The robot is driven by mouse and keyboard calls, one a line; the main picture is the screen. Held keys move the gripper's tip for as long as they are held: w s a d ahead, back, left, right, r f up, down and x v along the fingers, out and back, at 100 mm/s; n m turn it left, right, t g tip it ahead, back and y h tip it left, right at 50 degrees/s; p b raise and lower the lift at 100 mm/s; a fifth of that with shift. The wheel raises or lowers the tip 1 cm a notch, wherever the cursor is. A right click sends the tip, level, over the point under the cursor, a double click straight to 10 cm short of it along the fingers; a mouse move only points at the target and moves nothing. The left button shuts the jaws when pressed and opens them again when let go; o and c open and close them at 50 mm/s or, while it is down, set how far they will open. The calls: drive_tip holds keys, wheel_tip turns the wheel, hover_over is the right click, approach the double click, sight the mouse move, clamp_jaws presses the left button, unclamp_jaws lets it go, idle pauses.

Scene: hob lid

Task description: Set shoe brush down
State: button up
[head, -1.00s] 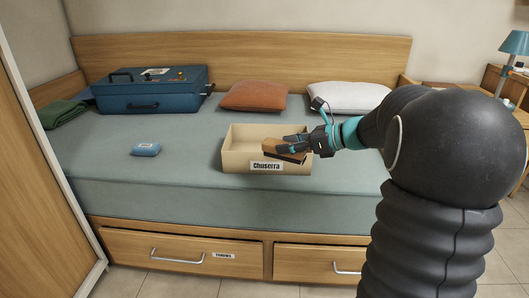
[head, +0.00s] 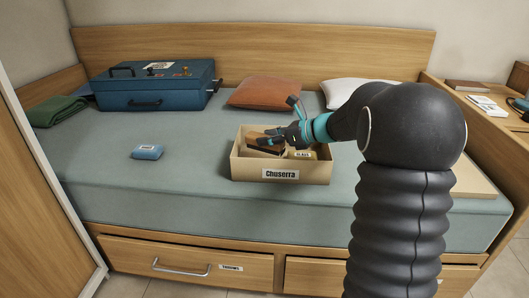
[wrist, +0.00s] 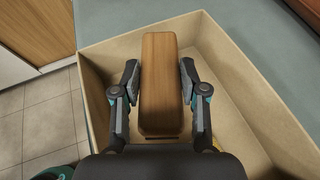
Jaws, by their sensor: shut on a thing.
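The shoe brush is a brown wooden block (head: 266,140) with a darker underside. My gripper (head: 272,138) is shut on it, one finger on each side. In the wrist view, the brush (wrist: 158,85) lies lengthwise between the two fingers (wrist: 158,80). The box wall also shows in the wrist view (wrist: 240,75). I cannot tell whether the brush touches the box floor. The brush's underside is mostly hidden.
A small yellow labelled item (head: 303,155) is in the right part of the box. A blue packet (head: 147,152) lies left of the box. A blue suitcase (head: 153,86), an orange pillow (head: 264,92) and a white pillow (head: 345,88) are behind. The bed (head: 190,185) is clear around the packet.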

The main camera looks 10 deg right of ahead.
sight(284, 147)
drive_tip(key=shift+w+a+f, duration=0.6)
drive_tip(key=shift+w+f, duration=0.05)
drive_tip(key=shift+w, duration=0.25)
drive_tip(key=shift+f+b, duration=0.55)
drive_tip(key=shift+f, duration=1.4)
drive_tip(key=shift+f, duration=0.1)
drive_tip(key=shift+f, duration=0.1)
drive_tip(key=o, duration=1.2)
drive_tip(key=shift+s+d+r, duration=0.1)
drive_tip(key=shift+r, duration=0.2)
drive_tip(key=p+v, duration=0.1)
drive_tip(key=v, duration=0.6)
drive_tip(key=shift+s+d, duration=0.1)
drive_tip(key=shift+s, duration=0.05)
